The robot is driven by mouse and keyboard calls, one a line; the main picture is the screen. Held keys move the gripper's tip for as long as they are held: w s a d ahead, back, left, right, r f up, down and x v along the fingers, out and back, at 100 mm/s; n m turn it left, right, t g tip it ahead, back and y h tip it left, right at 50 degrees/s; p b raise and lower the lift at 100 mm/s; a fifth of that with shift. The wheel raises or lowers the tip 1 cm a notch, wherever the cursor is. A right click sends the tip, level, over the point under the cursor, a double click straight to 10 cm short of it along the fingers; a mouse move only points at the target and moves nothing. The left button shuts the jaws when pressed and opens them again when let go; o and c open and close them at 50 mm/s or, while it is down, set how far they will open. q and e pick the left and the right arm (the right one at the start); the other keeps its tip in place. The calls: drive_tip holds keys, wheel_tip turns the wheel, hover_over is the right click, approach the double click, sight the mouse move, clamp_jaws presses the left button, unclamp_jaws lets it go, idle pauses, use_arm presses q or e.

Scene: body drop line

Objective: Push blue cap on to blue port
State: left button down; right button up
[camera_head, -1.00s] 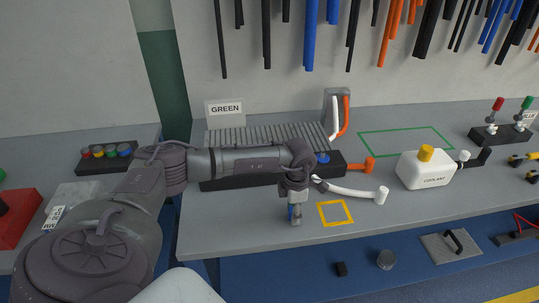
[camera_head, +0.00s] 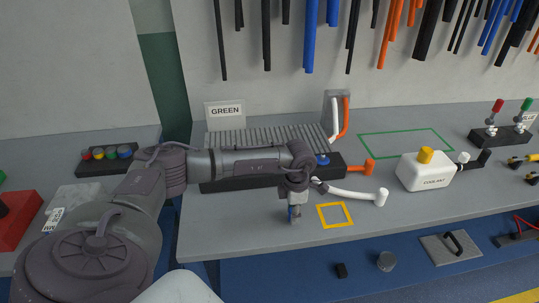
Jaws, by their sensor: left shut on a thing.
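My left gripper (camera_head: 294,216) points down over the front of the bench, left of the yellow square. It is shut on a small blue thing, apparently the blue cap (camera_head: 290,212), mostly hidden by the fingers. A round blue piece, apparently the blue port (camera_head: 322,159), sits on the black front of the ribbed unit (camera_head: 262,138), behind and slightly right of the gripper. My left forearm crosses in front of that unit. My right gripper is out of view.
An orange fitting (camera_head: 368,166) and a white hose (camera_head: 352,192) lie right of the gripper. A white coolant bottle (camera_head: 424,172) stands farther right. A rack (camera_head: 95,167) with coloured round pieces stands on the left bench. The green outlined area (camera_head: 405,143) is clear.

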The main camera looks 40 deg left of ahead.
use_arm(q)
drive_tip(key=shift+r+p, duration=2)
drive_tip(key=shift+r, duration=1.4)
